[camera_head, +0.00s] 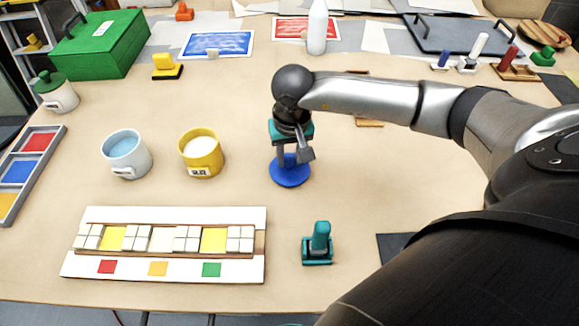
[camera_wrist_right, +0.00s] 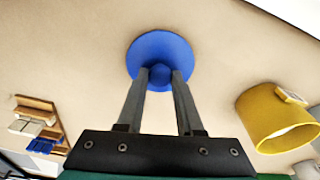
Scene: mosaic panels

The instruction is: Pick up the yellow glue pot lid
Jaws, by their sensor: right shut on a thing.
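A blue round lid with a small knob (camera_head: 290,176) is under my right gripper (camera_head: 293,158). It also shows in the right wrist view (camera_wrist_right: 160,48), where the fingers close on its knob. I cannot tell whether the lid touches the table. A yellow pot (camera_head: 201,154) stands to the left with its top open and white contents showing; it also shows in the right wrist view (camera_wrist_right: 275,118). A light pot (camera_head: 126,155) stands open beside it, with pale blue contents. I see no yellow lid. My left gripper is not in view.
A mosaic panel (camera_head: 80,265) lies at front left. A teal stamp-like tool (camera_head: 319,246) stands right of it. A green-lidded pot (camera_head: 57,92), a green box (camera_head: 100,44) and a yellow block on a dark base (camera_head: 167,67) stand at back left. The table around the lid is clear.

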